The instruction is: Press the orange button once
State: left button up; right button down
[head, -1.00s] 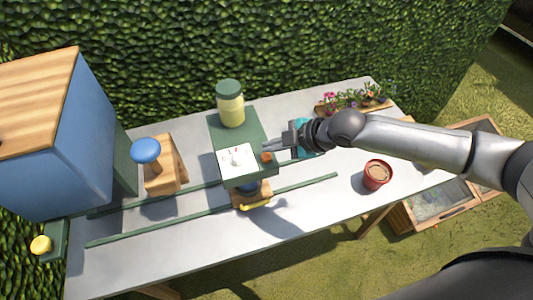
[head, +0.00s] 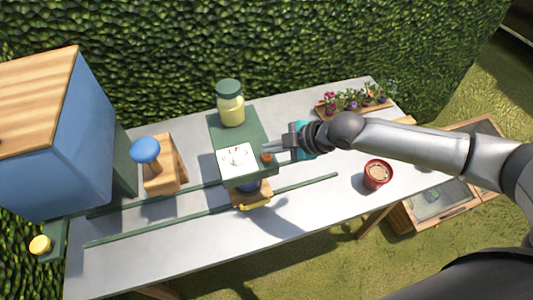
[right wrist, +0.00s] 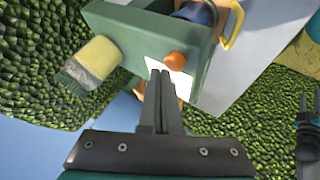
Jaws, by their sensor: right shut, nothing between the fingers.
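The orange button (head: 267,158) sits on the green machine (head: 240,135), at the right edge of its white dial panel (head: 236,159). It also shows in the right wrist view (right wrist: 175,58), just past my fingertips. My right gripper (head: 267,151) is shut and empty, its fingertips right by the button. In the right wrist view the closed fingers (right wrist: 160,75) end slightly left of and below the button; I cannot tell whether they touch it.
A jar with a green lid (head: 230,103) stands on the machine. A blue-topped wooden stand (head: 147,152) and rails (head: 150,228) lie left. A flower pot (head: 376,174) and a flower tray (head: 355,100) are right. The table front (head: 300,215) is mostly clear.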

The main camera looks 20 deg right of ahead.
aim_at(271, 157)
jog(key=shift+f+b, duration=0.35)
jog(key=shift+f, duration=0.3)
dwell(0.6)
jog(key=shift+r, duration=0.1)
jog(key=shift+r+p, duration=0.95)
jog(key=shift+p, duration=0.1)
jog(key=shift+r, duration=0.1)
notch_tip(271, 157, up, 5)
jog(key=p, duration=0.5)
dwell(0.5)
